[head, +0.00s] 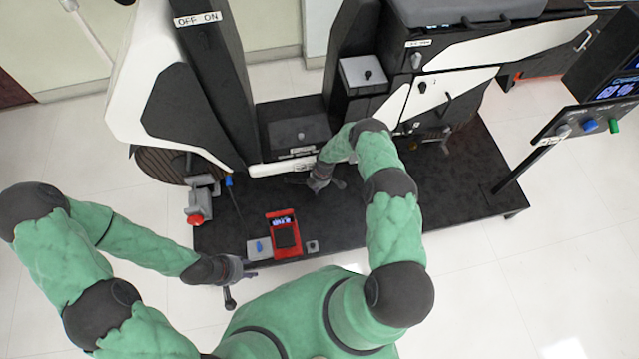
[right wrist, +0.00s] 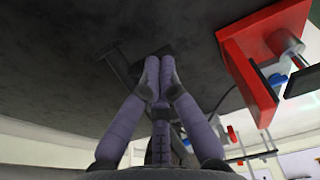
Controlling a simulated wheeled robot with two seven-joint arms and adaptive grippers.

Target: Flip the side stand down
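The black and white scooter-like chassis (head: 190,100) stands on a dark platform. A thin dark bar (head: 296,181), possibly the side stand, shows low beside the chassis, left of my right gripper (head: 322,184). In the right wrist view, my right gripper (right wrist: 160,66) has its fingertips together, close to a dark bar (right wrist: 118,66) and block against the dark platform surface. I cannot tell whether the fingers touch the bar. My left gripper (head: 238,276) hangs in front of the platform's front left edge, away from the chassis; its fingers are too small to judge.
A red device (head: 284,234) with a screen sits at the platform's front edge; its red frame (right wrist: 245,60) is right of my right fingers. A grey clamp with a red knob (head: 195,219) is at the left. A control post (head: 520,164) stands at right.

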